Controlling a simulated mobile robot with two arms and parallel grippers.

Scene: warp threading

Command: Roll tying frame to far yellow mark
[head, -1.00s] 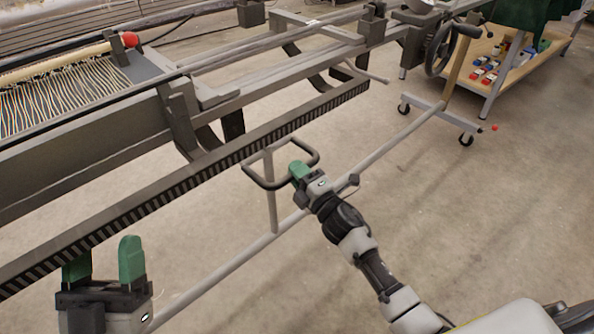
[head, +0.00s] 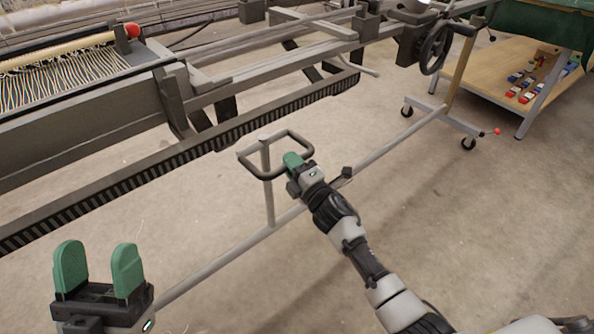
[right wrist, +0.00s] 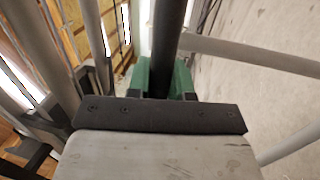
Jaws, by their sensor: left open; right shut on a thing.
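The tying frame has a long grey floor-level bar (head: 215,265), an upright post with a dark loop handle (head: 248,170), and a far cross-foot on casters (head: 468,143). A tan upright (head: 458,72) rises from that foot. My right gripper (head: 291,163) is shut on the right side of the loop handle. In the right wrist view the dark handle tube (right wrist: 168,45) passes between the green fingers. My left gripper (head: 98,265) is open and empty at the lower left, apart from the frame. I cannot make out a yellow mark on the floor.
The loom's dark slotted rail (head: 180,155) runs along the frame's left side, with floor between them. A handwheel (head: 433,50) sits near the tan upright. A wooden-shelved table (head: 500,80) holding small coloured items stands at the back right. The concrete floor at right is clear.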

